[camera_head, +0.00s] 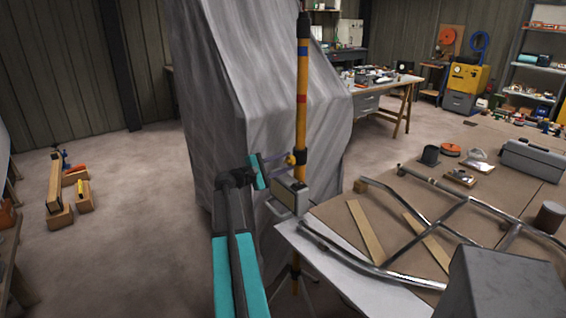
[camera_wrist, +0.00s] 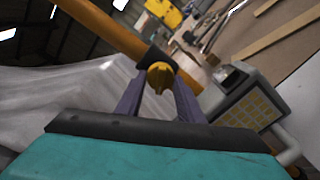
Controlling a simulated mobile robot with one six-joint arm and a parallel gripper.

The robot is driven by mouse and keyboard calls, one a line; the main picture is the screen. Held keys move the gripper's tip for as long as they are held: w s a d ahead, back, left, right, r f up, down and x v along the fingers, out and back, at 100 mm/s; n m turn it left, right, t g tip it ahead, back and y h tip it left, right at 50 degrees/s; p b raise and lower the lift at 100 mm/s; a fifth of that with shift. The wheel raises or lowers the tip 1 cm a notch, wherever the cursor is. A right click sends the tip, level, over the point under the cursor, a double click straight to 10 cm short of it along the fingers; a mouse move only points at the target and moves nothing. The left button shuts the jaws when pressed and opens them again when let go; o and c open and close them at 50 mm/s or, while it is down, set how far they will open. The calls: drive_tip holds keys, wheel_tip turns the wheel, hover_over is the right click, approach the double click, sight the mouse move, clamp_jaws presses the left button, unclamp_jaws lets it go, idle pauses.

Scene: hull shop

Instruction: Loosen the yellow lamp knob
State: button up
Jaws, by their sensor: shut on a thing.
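The yellow knob (camera_wrist: 159,76) sits on a black clamp on a yellow pole (camera_head: 301,90). In the wrist view my gripper (camera_wrist: 158,90) has its two purple-grey fingers on either side of the knob, shut on it. The head view shows my gripper (camera_head: 277,160) reaching from the left to the knob (camera_head: 291,160) at the pole.
A large grey-sheeted shape (camera_head: 235,100) stands right behind the pole. A workbench (camera_head: 340,225) with bent metal tubes (camera_head: 440,225) and wooden strips lies to the right. Wooden blocks (camera_head: 62,190) lie on the left floor, which is otherwise mostly open.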

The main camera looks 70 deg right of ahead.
drive_tip(key=shift+d, duration=0.1)
idle(0.3)
drive_tip(key=o, duration=1)
drive_tip(key=shift+f, duration=0.1)
drive_tip(key=shift+w+a, duration=0.15)
drive_tip(key=shift+a, duration=0.2)
drive_tip(key=b+v, duration=0.2)
drive_tip(key=v, duration=1.1)
